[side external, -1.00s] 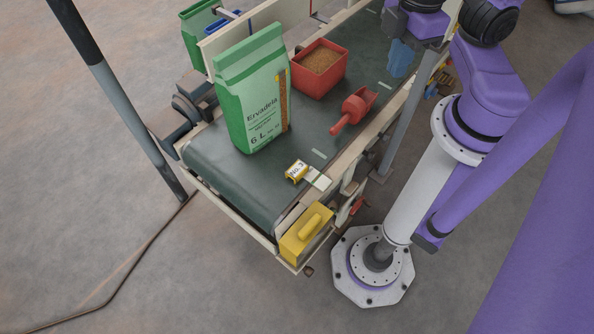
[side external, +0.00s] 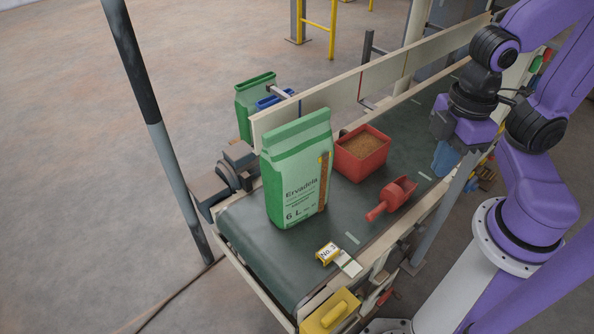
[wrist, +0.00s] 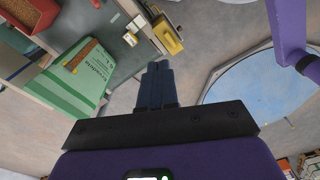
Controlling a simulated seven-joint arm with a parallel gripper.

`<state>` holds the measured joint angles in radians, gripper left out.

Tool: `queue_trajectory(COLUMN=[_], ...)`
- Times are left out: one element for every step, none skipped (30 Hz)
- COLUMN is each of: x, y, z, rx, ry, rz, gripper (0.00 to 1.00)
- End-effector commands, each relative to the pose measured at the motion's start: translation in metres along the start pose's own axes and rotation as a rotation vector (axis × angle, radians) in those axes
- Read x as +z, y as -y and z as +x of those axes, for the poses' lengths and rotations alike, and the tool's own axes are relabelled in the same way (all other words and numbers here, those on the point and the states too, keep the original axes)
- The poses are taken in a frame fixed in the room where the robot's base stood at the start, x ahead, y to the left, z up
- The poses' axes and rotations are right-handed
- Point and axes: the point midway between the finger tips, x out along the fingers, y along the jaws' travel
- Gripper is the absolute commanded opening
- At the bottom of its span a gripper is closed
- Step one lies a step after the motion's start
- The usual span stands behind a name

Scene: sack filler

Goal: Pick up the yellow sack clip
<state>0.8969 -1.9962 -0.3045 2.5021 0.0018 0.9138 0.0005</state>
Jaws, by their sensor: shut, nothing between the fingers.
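A yellow block with a raised yellow bar or handle (side external: 330,312) sits at the near end of the conveyor, at its right corner. It shows at the upper middle of the wrist view (wrist: 165,36). A small yellow-and-white piece marked "No. 2" (side external: 328,254) lies on the belt's near right edge. I cannot tell for certain which is the sack clip. My gripper (wrist: 158,69) is shut and empty, its dark blue fingers pointing toward the yellow block in the wrist view but well apart from it. In the side view the fingers are hard to make out.
A green sack (side external: 290,180) stands upright on the belt (side external: 260,245). A grey post (side external: 440,220) stands at the belt's right side, another (side external: 170,170) at left.

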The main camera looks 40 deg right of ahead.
Motion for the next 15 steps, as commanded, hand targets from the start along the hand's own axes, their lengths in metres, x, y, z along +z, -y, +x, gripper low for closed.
queue_trajectory(x=[0.0000,0.0000,0.0000,0.0000,0.0000,0.0000,0.0000,0.0000,0.0000,0.0000,0.0000,0.0000,0.0000,0.0000,0.0000], y=[0.0000,0.0000,0.0000,0.0000,0.0000,0.0000,0.0000,0.0000,0.0000,0.0000,0.0000,0.0000,0.0000,0.0000,0.0000], z=[0.0000,0.0000,0.0000,0.0000,0.0000,0.0000,0.0000,0.0000,0.0000,0.0000,0.0000,0.0000,0.0000,0.0000,0.0000], rx=[0.000,0.000,0.000,0.000,0.000,0.000,0.000,0.000,0.000,0.000,0.000,0.000,0.000,0.000,0.000], ry=[0.000,0.000,0.000,0.000,0.000,0.000,0.000,0.000,0.000,0.000,0.000,0.000,0.000,0.000,0.000], rz=[0.000,0.000,0.000,0.000,0.000,0.000,0.000,0.000,0.000,0.000,0.000,0.000,0.000,0.000,0.000], gripper=[0.00,0.00,0.00,0.00,0.00,0.10,0.20,0.29,0.42,0.52,0.62,0.75,0.76,0.76,0.76])
